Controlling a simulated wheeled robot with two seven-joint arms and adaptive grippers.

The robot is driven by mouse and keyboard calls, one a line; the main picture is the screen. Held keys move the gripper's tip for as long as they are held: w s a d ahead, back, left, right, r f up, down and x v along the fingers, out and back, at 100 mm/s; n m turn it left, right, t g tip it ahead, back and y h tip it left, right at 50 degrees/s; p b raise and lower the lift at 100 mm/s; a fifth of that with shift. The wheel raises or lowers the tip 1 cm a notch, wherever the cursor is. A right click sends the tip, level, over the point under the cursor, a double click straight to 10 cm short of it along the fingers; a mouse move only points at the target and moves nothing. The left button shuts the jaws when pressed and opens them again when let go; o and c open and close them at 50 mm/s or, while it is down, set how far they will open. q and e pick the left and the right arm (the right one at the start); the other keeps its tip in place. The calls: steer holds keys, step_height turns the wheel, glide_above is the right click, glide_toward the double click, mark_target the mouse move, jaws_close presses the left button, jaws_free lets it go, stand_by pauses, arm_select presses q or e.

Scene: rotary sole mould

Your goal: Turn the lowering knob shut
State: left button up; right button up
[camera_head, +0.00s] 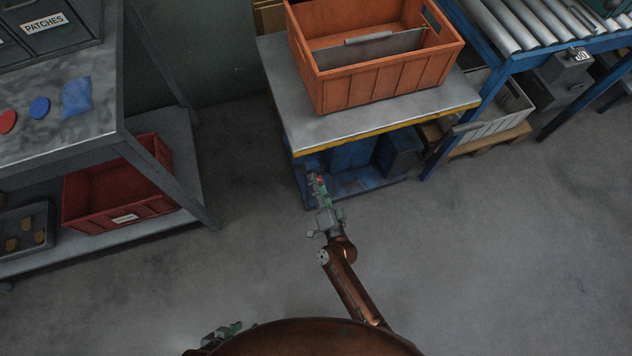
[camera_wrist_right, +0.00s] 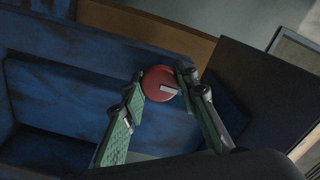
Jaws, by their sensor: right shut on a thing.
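The lowering knob (camera_wrist_right: 160,84) is a round red knob with a pale bar mark on its face, in the right wrist view. It sits on the blue base (camera_wrist_right: 90,80) of a lift table. My right gripper (camera_wrist_right: 161,88) is shut on the knob, with one green-padded finger on each side. In the head view my right gripper (camera_head: 318,183) reaches under the table's front edge, and a bit of red shows between its fingers. My left gripper (camera_head: 222,333) is at the bottom edge, partly hidden by my body; its fingers are too small to read.
The lift table's grey top (camera_head: 380,118) has a yellow edge and carries an orange crate (camera_head: 385,80). A workbench (camera_head: 60,135) with a red bin (camera_head: 120,185) below stands at left. A roller conveyor (camera_head: 530,35) is at right. The floor between is clear.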

arm_select(q)
steer(key=shift+s, duration=0.1)
arm_select(e)
steer(key=shift+s+a+f, duration=0.1)
steer(key=o, duration=0.8)
arm_select(q)
steer(key=shift+s+a+f, duration=0.1)
steer(key=shift+s, duration=0.3)
arm_select(e)
steer(key=o, duration=0.3)
arm_select(q)
steer(key=shift+w, duration=0.1)
arm_select(e)
steer(key=shift+o, duration=0.2)
arm_select(q)
steer(key=shift+w, duration=0.2)
arm_select(e)
steer(key=v, duration=1.2)
